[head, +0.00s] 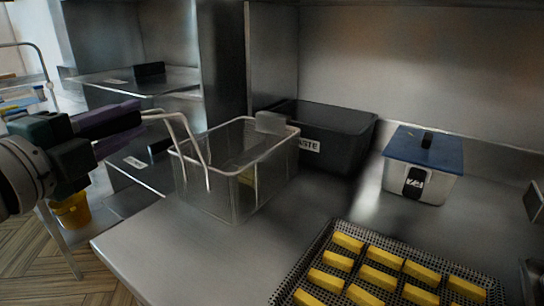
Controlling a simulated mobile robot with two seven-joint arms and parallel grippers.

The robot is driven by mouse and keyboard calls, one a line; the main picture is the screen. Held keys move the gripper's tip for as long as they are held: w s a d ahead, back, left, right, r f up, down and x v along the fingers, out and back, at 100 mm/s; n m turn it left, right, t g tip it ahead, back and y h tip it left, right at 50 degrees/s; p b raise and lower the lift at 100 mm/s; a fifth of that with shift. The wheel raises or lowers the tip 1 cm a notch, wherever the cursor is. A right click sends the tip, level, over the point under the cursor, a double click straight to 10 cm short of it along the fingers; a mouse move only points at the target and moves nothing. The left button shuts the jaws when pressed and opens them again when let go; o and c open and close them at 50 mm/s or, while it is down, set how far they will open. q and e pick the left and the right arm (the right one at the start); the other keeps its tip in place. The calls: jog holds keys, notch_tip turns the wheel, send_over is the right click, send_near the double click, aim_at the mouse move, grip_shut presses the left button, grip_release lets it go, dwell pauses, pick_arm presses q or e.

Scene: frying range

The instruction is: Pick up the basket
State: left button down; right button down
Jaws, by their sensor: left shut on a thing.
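The wire mesh basket (238,168) is at the left part of the steel counter, near its left edge. Its bent wire handle (180,124) rises from the left side and reaches up to the left. My left gripper (138,117) comes in from the left and is shut on the end of this handle. The basket looks upright. I cannot tell whether its bottom touches the counter.
A dark waste bin (335,132) stands behind the basket. A steel box with a blue lid (425,147) is to its right. A perforated tray (330,230) with several yellow blocks lies in front. Shelves (130,82) stand behind left. Bare counter (190,245) lies front left.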

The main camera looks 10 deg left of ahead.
pick_arm(q)
jog(key=shift+r, duration=0.1)
dwell(0.7)
